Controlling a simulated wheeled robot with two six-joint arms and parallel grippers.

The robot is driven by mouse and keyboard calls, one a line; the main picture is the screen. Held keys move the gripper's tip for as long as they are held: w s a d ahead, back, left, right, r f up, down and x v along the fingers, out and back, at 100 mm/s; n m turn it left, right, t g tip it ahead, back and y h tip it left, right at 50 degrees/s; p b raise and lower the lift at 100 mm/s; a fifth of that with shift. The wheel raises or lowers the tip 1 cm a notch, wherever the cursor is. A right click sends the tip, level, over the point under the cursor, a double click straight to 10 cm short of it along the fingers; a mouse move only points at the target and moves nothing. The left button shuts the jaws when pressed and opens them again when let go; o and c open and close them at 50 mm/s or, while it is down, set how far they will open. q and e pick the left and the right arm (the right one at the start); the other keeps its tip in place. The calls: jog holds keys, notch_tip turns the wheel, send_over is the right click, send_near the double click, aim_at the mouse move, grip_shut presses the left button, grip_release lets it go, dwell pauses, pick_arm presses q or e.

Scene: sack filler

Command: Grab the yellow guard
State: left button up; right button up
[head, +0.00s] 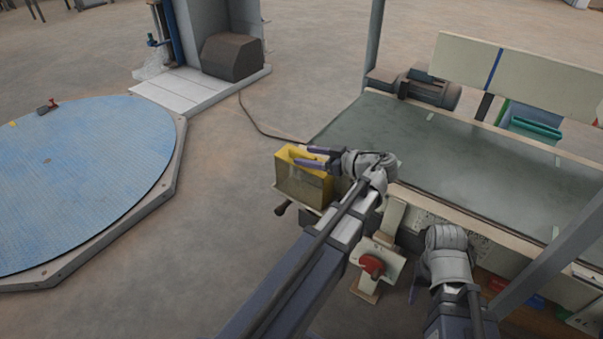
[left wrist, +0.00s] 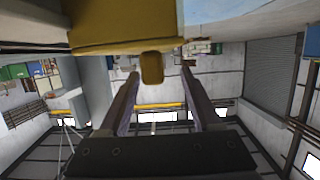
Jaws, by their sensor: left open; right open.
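The yellow guard (head: 303,183) is a box-like piece at the left end of the conveyor, with a bright yellow top and duller sides. My left gripper (head: 308,157) is open, its two fingers reaching over the guard's top. In the left wrist view the guard's yellow body (left wrist: 125,30) fills the upper middle. A small yellow tab (left wrist: 152,68) hangs from it between and just beyond the open fingertips (left wrist: 158,72); I cannot tell whether they touch it. My right gripper (head: 414,288) points down in front of the conveyor, mostly hidden by its wrist, away from the guard.
The green conveyor belt (head: 400,140) runs to the right, with a motor (head: 425,88) behind it. A red knob (head: 372,265) sits on the panel in front. A blue round turntable (head: 80,180) lies at left. Open floor separates it from the conveyor.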

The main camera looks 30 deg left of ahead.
aim_at(294, 153)
pick_arm(q)
jog(key=shift+w+b+x, duration=0.15)
jog(key=shift+b+x, duration=0.25)
jog(key=shift+x, duration=0.95)
jog(key=shift+w+b+x, duration=0.15)
jog(key=shift+b+x, duration=0.25)
jog(key=shift+x, duration=0.95)
jog(key=shift+a+f, duration=0.15)
jog(key=shift+a, duration=0.15)
jog(key=shift+c, duration=0.2)
grip_shut()
